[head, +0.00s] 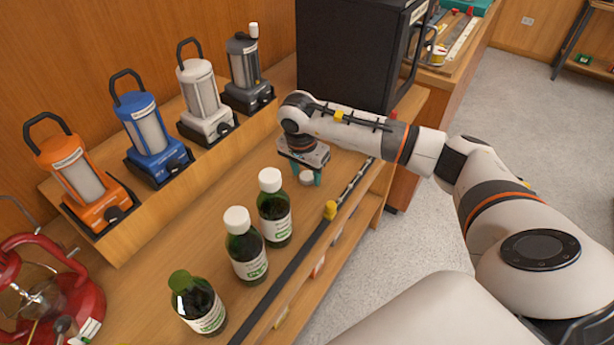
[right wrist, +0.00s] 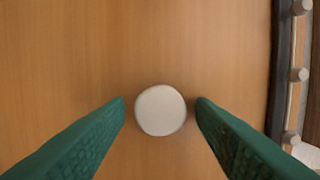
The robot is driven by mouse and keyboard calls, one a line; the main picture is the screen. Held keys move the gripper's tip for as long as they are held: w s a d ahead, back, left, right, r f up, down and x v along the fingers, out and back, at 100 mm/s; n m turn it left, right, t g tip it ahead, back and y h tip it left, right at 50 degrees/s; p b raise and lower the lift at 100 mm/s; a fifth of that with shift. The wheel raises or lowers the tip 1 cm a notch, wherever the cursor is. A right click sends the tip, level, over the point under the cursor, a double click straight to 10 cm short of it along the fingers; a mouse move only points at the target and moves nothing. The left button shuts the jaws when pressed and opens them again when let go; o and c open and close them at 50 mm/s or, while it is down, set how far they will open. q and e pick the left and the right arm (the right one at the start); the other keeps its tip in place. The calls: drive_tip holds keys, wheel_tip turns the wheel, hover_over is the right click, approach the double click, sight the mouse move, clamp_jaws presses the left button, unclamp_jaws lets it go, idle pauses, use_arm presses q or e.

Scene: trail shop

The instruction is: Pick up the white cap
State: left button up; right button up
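A loose white cap (head: 306,178) lies on the wooden counter, under my right gripper (head: 304,168). In the right wrist view the cap (right wrist: 160,110) shows as a pale round disc between the green fingertips of the gripper (right wrist: 160,108). The gripper is open and points down, with a small gap on each side of the cap; it does not appear to touch it. The nearest green bottle (head: 199,304) has a green top and no white cap. My left gripper is not in view.
Two green bottles (head: 246,245) (head: 274,208) with white caps stand nearer on the counter. Several lanterns (head: 150,137) stand on a raised wooden shelf at left. A black box (head: 350,52) stands behind the gripper. A dark rail (head: 300,250) runs along the counter's right edge.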

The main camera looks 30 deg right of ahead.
drive_tip(key=c, duration=0.8)
